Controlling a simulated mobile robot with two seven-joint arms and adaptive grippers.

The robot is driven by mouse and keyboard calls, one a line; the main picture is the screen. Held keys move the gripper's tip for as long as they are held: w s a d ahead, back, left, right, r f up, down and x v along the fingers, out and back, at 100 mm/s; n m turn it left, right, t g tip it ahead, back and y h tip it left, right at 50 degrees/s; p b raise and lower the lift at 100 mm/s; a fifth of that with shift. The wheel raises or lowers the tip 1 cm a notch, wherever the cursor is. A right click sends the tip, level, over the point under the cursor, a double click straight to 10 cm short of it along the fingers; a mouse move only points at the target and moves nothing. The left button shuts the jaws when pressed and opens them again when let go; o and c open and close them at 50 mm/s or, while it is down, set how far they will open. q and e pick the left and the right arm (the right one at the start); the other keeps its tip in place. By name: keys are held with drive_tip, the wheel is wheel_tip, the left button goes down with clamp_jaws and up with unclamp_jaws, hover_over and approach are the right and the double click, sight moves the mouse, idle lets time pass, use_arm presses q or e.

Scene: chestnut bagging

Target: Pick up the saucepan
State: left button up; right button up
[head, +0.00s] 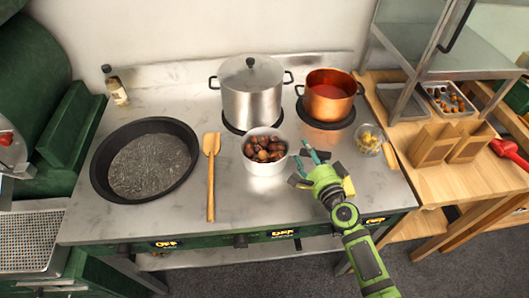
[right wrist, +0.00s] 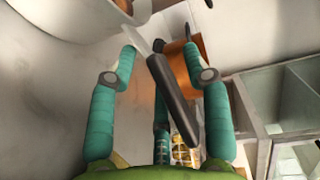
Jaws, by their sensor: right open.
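The saucepan (head: 265,183) is a small light metal pan filled with brown chestnuts (head: 264,150), standing on the steel worktop. In the right wrist view its pale wall (right wrist: 75,20) shows at the upper left, and its dark handle (right wrist: 172,90) slants down between my fingers. My right gripper (head: 304,166) is just right of the saucepan. In the right wrist view the gripper (right wrist: 160,62) is open, with its fingers on both sides of the handle. I cannot tell whether any finger touches it. The handle is largely hidden by the gripper in the head view. My left gripper is out of view.
A lidded steel pot (head: 252,98) and a copper pot (head: 330,98) stand behind. A glass bowl of yellow pieces (head: 369,140) is right of the gripper. A wooden spatula (head: 211,180) and a black pan (head: 105,150) lie left. A wooden table (head: 460,185) adjoins at right.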

drive_tip(key=shift+s, duration=0.1)
clamp_jaws()
drive_tip(key=shift+r, duration=0.25)
